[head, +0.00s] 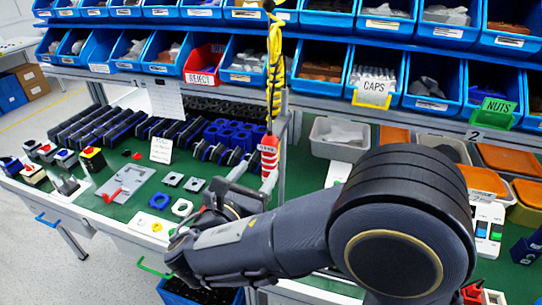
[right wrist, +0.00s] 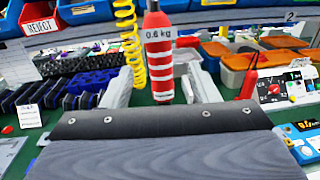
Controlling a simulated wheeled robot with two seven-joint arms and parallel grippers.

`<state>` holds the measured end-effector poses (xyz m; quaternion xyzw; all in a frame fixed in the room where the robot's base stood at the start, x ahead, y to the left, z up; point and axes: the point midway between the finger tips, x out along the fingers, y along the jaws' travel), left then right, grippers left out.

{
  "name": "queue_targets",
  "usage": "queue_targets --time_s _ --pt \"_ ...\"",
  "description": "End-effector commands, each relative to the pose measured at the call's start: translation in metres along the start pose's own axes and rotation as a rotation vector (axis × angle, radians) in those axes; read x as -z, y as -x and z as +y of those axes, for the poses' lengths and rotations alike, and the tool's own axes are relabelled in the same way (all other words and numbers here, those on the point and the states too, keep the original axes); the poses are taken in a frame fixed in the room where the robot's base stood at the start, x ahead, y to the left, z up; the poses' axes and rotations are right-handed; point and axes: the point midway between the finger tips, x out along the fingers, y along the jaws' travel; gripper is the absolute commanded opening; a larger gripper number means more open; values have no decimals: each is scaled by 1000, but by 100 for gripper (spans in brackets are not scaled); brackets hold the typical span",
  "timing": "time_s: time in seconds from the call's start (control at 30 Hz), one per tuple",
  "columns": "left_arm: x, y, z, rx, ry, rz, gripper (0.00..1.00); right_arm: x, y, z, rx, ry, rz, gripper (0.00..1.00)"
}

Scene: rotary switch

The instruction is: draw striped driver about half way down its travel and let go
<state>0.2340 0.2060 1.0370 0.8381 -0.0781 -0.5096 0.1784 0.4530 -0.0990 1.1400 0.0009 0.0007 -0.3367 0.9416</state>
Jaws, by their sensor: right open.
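The striped driver (head: 268,157) is red with white bands and hangs upright from a yellow coiled cord (head: 274,70) above the green bench. In the right wrist view the driver (right wrist: 159,58) shows a "0.6 kg" label, with its cord (right wrist: 130,45) to the left. My right gripper (head: 257,173) is open at the driver's lower part. In the right wrist view its pale fingers stand apart on either side of the driver (right wrist: 158,90); contact does not show. The driver's lower end is hidden behind my wrist. My left gripper is not in view.
Blue bins (head: 160,50) line the shelf behind, with a red REJECT bin (head: 204,64) among them. Dark and blue parts (head: 120,130) fill the bench at left. Grey and orange containers (head: 338,138) stand at right. A grey plate (head: 127,184) lies at front left.

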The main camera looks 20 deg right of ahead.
Motion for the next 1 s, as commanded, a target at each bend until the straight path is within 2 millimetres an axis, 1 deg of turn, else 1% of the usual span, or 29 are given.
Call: queue_targets --time_s 0.13,0.4,0.5,0.63,0.87,1.0 --pt "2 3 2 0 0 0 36 -2 -16 1 0 4 -7 54" --pt "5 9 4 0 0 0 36 -2 -59 0 1 2 -4 54" --pt "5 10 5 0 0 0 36 -2 -69 0 -1 3 -4 54" --pt "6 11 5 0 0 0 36 -1 -75 1 -2 3 -2 54" --pt "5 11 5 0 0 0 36 0 -76 1 -3 2 -3 54" --pt "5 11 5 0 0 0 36 0 -76 1 -3 2 -2 37"
